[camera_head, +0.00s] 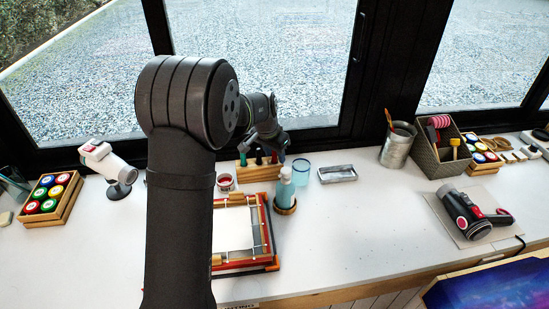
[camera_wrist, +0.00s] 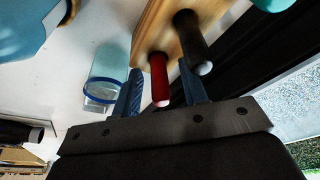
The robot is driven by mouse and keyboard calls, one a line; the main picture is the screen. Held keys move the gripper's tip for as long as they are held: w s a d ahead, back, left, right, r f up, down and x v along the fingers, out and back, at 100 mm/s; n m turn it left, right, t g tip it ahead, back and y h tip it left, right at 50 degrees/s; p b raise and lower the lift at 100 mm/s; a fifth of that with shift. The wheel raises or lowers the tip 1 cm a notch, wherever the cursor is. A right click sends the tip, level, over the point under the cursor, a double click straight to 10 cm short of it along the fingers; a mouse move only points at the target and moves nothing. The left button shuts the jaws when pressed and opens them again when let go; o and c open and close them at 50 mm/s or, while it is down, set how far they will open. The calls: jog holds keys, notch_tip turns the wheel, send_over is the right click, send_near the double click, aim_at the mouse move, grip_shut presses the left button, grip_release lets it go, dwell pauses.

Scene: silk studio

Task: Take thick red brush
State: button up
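The red brush handle (camera_wrist: 159,78) stands in the wooden brush holder (camera_wrist: 150,28) in the wrist view. My gripper (camera_wrist: 161,68) is open, with one blue-grey finger on each side of the red handle. Gaps show between the handle and the fingers. A thick dark handle (camera_wrist: 191,38) stands in the same holder, beside the right finger. In the head view, my gripper (camera_head: 263,153) is right above the holder (camera_head: 258,174) near the window, and the handles there are small and partly hidden. The brush bristles are not visible.
A blue-rimmed clear cup (camera_head: 301,172) and a light-blue bottle (camera_head: 285,190) stand right of the holder. A small red-filled jar (camera_head: 225,182) is to its left. A wooden frame (camera_head: 268,230) lies in front. The dark window frame is close behind. The right-centre table is clear.

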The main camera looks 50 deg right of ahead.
jog(key=c, duration=0.7)
jog(key=shift+c, duration=0.2)
jog(key=shift+r, duration=0.5)
jog(key=r, duration=0.3)
jog(key=shift+s+r, duration=0.3)
jog(key=shift+s, duration=0.05)
jog(key=s+a+r, duration=0.1)
jog(key=s+r, duration=0.5)
jog(key=s, duration=0.5)
jog(key=shift+a+r, duration=0.15)
jog(key=shift+r, duration=0.05)
